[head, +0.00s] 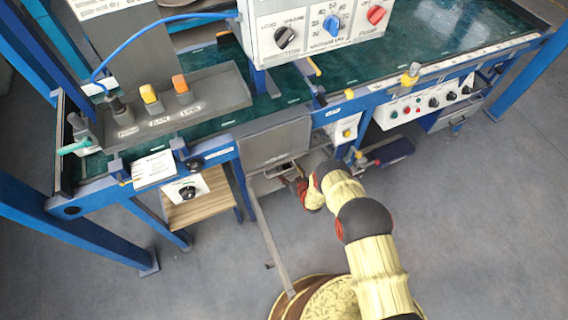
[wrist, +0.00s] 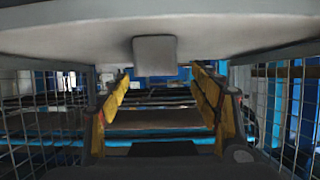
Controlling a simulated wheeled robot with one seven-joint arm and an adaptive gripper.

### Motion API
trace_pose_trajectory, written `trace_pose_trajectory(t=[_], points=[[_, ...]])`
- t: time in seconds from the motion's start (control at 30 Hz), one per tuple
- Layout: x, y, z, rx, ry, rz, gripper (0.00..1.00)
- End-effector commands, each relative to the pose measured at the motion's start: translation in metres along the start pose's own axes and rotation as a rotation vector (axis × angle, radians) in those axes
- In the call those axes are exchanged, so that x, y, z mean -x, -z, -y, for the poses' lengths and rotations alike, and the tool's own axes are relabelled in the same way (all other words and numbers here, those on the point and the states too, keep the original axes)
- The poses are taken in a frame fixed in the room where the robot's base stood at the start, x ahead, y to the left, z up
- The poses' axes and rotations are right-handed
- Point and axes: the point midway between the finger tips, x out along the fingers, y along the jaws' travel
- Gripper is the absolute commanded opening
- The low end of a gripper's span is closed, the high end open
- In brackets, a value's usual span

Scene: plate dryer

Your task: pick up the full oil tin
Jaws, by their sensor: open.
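I cannot make out the full oil tin for certain in either view. My gripper (wrist: 160,88) is open in the wrist view, its two yellow fingers wide apart with nothing clearly between them. In the head view my arm reaches down to the low opening under the grey panel (head: 275,143) of the blue-framed machine. The gripper itself is mostly hidden there by my arm and the machine. A pale panel (wrist: 230,32) with a grey block (wrist: 155,56) spans the top of the wrist view, close above the fingers.
Wire mesh (wrist: 295,115) flanks the gripper at both sides in the wrist view. A control box with knobs (head: 310,28) stands on the green bench top (head: 425,38). A wooden shelf (head: 200,203) sits at the lower left. Grey floor (head: 480,220) is clear at the right.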

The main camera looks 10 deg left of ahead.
Motion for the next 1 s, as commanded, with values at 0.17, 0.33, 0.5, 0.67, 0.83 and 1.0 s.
trace_pose_trajectory(t=[0.17, 0.33, 0.5, 0.67, 0.83, 1.0], points=[[-0.02, -0.004, -0.003, 0.0, 0.0, -0.001, 0.63], [-0.044, -0.005, -0.005, 0.001, 0.0, -0.001, 0.63], [-0.054, -0.004, -0.005, 0.0, 0.0, 0.002, 0.63], [-0.055, -0.002, -0.005, -0.001, -0.001, 0.002, 0.63], [-0.055, -0.002, -0.005, 0.0, -0.001, 0.002, 0.57], [-0.055, -0.002, -0.005, 0.0, -0.001, 0.002, 0.47]])
